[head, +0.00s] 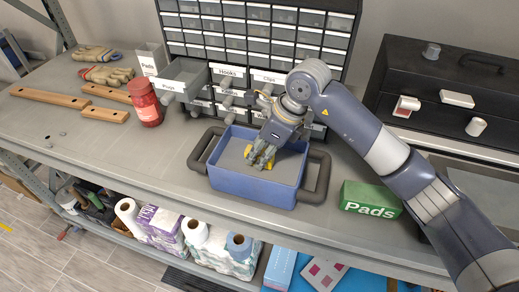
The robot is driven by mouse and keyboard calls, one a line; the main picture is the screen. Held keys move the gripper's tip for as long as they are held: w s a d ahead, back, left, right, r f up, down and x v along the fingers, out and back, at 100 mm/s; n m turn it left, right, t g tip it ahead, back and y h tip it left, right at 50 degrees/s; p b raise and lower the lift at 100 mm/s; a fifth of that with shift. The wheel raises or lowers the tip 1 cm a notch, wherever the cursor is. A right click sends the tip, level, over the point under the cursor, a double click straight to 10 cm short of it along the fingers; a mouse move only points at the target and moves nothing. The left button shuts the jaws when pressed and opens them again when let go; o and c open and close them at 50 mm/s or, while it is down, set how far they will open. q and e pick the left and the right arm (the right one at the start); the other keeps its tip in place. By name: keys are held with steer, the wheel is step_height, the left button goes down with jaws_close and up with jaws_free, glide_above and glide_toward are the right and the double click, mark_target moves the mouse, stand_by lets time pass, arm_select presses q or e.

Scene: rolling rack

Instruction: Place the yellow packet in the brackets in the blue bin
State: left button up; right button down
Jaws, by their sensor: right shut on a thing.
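The blue bin (240,184) stands on the grey bench top, a shallow open box with dark loop handles at both sides. My right gripper (260,158) reaches down into the bin from the right. It is shut on the yellow packet (269,165), of which only small yellow parts show around the fingers. I cannot tell whether the packet touches the bin floor. My left gripper is not in view.
A drawer cabinet (229,71) stands behind the bin, with a drawer labelled Plugs (168,85) pulled out. A red jar (146,103), wooden bars (50,98) and gloves (106,75) lie left. A green Pads box (369,198) stands right of the bin.

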steer(key=c, duration=1.8)
jaws_free()
steer(key=shift+f, duration=0.15)
steer(key=o, duration=0.5)
steer(key=shift+r, duration=0.3)
steer(key=b+v, duration=0.3)
steer(key=v, duration=0.8)
steer(key=shift+d+r, duration=0.1)
steer(key=shift+r, duration=0.3)
